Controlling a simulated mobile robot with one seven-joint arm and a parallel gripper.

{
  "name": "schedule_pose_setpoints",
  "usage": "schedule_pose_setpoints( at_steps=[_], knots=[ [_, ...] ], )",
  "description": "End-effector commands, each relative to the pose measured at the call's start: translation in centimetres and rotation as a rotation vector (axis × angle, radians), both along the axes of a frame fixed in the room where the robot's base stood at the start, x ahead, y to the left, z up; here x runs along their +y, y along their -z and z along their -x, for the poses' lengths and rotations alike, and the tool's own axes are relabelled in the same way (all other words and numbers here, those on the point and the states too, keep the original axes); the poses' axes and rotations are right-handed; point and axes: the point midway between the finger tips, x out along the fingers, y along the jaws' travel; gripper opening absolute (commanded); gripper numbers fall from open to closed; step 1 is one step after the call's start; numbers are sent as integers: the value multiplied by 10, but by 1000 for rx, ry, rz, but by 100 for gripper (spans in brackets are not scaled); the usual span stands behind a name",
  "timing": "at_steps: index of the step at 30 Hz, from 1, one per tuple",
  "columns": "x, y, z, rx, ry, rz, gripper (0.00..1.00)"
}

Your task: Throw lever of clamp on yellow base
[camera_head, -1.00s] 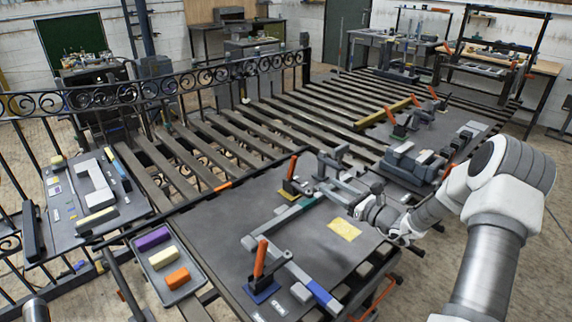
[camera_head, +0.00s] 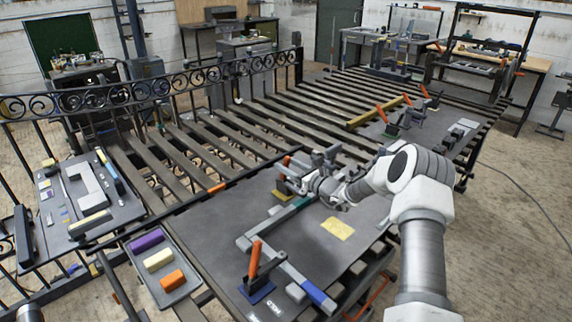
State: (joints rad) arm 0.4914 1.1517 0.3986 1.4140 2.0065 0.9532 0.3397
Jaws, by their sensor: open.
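The clamp on the yellow base (camera_head: 281,196) stands at the far left part of the dark worktable (camera_head: 205,228). My gripper (camera_head: 282,178) is at this clamp, just over the yellow base and overlapping the lever in the picture. The jaws are open. The arm and gripper hide most of the clamp's body, so I cannot tell whether a finger touches the lever.
A clamp on a blue base (camera_head: 257,290) with a raised orange lever stands at the table's front. A grey bar frame (camera_head: 262,235) and a yellow pad (camera_head: 338,228) lie between. A tray (camera_head: 185,296) of coloured blocks is at left. More clamps (camera_head: 391,130) stand behind.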

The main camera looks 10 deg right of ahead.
Motion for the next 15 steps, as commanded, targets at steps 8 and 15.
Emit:
schedule_pose_setpoints(
  at_steps=[8, 15],
  knots=[
    [4, 1, -7, 1, 1, 0, 52],
    [5, 0, -7, 1, 1, 0, 36]
  ],
)
